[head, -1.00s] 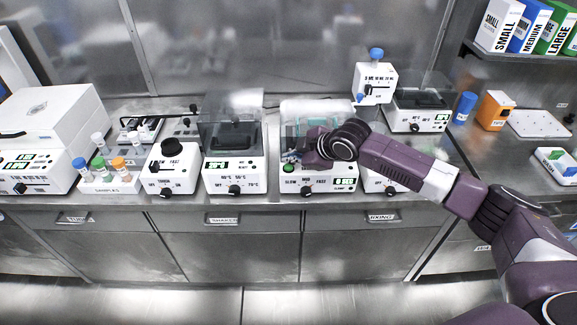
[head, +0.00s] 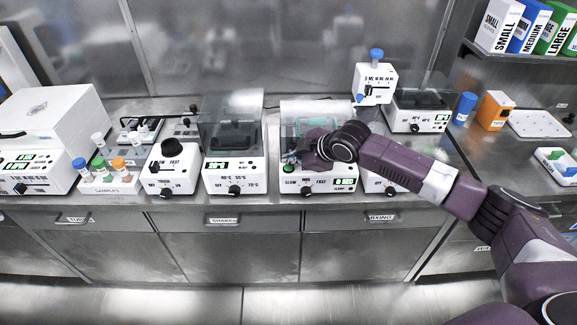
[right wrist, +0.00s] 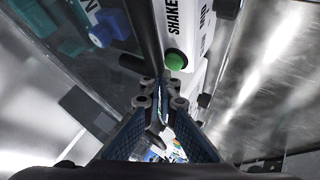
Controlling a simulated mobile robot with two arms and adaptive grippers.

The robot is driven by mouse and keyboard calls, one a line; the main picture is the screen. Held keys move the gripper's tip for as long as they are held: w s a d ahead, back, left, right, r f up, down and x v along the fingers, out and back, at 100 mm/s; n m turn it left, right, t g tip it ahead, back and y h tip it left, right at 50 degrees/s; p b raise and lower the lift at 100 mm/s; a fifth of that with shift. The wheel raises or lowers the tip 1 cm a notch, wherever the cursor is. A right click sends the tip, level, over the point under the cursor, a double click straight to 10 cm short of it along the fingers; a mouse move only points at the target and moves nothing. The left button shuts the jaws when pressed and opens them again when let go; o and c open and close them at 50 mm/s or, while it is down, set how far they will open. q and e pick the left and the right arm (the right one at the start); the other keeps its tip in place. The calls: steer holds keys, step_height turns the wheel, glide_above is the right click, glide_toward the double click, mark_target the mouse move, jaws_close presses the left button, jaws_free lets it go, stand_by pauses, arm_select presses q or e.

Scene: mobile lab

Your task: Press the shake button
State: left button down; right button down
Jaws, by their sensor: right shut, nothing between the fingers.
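The shaker (head: 318,184) is a white box on the bench, with a black knob, a small green display and clear-lidded contents on top. Its round green shake button (head: 289,168) is at the left of the front top edge. The button also shows in the right wrist view (right wrist: 175,61), beside the SHAKE lettering. My right gripper (head: 296,162) is shut and empty, over the shaker's front left. In the right wrist view its tips (right wrist: 173,78) are right by the button; I cannot tell if they touch. My left gripper is out of view.
A white heater box (head: 235,175) with a clear cover stands left of the shaker. Another white device (head: 385,183) is to its right, partly behind my arm. A sample rack (head: 110,185) with coloured caps is farther left. The floor in front is clear.

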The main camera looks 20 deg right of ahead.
mark_target(290, 167)
steer(key=shift+f, duration=0.25)
steer(key=shift+f, duration=0.6)
stand_by(0.8)
steer(key=shift+r, duration=0.1)
steer(key=shift+r+p, duration=0.85)
steer(key=shift+p, duration=0.05)
steer(key=shift+r, duration=0.15)
step_height(290, 167, up, 5)
steer(key=p, duration=0.5)
stand_by(0.4)
